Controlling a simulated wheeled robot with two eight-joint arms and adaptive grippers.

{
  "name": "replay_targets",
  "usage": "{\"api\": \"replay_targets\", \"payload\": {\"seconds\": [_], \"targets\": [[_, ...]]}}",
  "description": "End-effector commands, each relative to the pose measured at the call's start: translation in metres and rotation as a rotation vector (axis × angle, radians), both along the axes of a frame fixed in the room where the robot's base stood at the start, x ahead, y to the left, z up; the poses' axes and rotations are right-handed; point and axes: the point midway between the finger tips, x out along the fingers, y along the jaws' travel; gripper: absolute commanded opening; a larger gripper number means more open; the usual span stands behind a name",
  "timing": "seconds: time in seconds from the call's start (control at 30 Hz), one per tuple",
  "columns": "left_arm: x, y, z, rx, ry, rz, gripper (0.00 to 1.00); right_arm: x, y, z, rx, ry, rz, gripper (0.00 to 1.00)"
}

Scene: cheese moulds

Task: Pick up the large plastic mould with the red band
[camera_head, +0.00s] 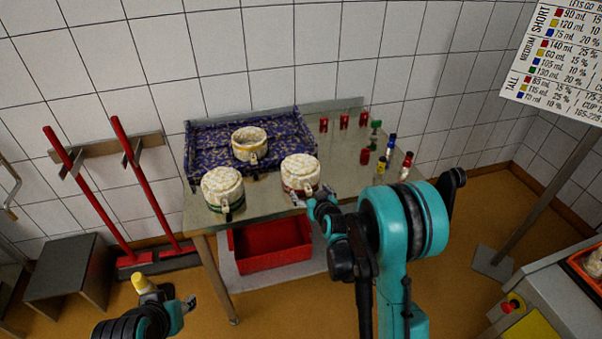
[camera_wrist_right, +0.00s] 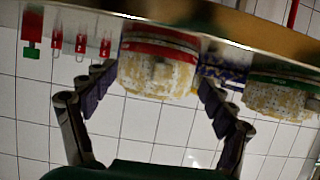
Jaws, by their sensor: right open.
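The large white mould with the red band (camera_head: 300,170) stands on the metal table near its front edge. In the right wrist view, which looks upside down, this mould (camera_wrist_right: 158,72) appears between and beyond my two spread fingers. My right gripper (camera_head: 317,198) is open, close to the front of the mould; the fingers (camera_wrist_right: 157,100) do not visibly press on it. My left gripper (camera_head: 180,308) is low at the bottom left, away from the table, and its jaw opening is unclear.
Small coloured pieces, including a green one (camera_head: 375,133), stand on the right. A red crate (camera_head: 270,248) is under the table.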

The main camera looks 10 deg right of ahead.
Motion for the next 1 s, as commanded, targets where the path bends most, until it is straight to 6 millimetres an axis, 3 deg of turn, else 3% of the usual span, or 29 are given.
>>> {"api": "replay_targets", "payload": {"seconds": [0.23, 0.53, 0.83, 1.0], "targets": [[0.000, 0.000, -0.015, 0.000, 0.000, 0.000, 0.40, 0.034, 0.002, -0.014, 0.000, 0.000, 0.001, 0.84], [0.000, 0.000, -0.014, 0.000, 0.000, 0.000, 0.40, 0.037, 0.002, -0.014, 0.000, 0.001, 0.000, 0.82], [0.000, 0.000, -0.014, 0.000, 0.000, 0.000, 0.40, 0.037, 0.001, -0.014, 0.000, 0.001, 0.000, 0.03], [0.000, 0.000, -0.014, 0.000, 0.000, 0.000, 0.40, 0.037, 0.001, -0.014, 0.000, 0.000, 0.000, 0.00]]}}
